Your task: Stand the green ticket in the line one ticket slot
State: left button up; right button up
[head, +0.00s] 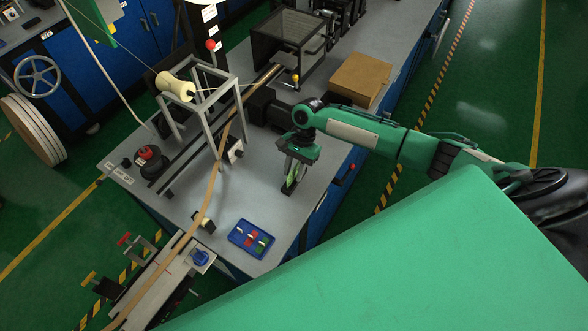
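My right gripper (291,181) reaches over the grey bench from the right and points down, close to the bench top. A light green piece (293,174), which looks like the green ticket, shows upright between its dark fingers. The fingers hide part of it, and the small size blurs its lower edge. I cannot make out the line one ticket slot with certainty; a dark shape at the fingertips may be fingers or a holder. My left gripper is not in view.
A blue tray (234,236) with red and green pieces lies near the bench's front edge. A cardboard box (359,78) and a dark mesh enclosure (283,40) stand behind. A metal frame (214,128) and a brown tape strip (211,190) run to the left.

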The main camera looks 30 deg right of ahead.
jog(key=b+v, duration=0.3)
jog(key=v, duration=1)
jog(key=shift+r+b, duration=0.3)
jog(key=shift+r, duration=0.1)
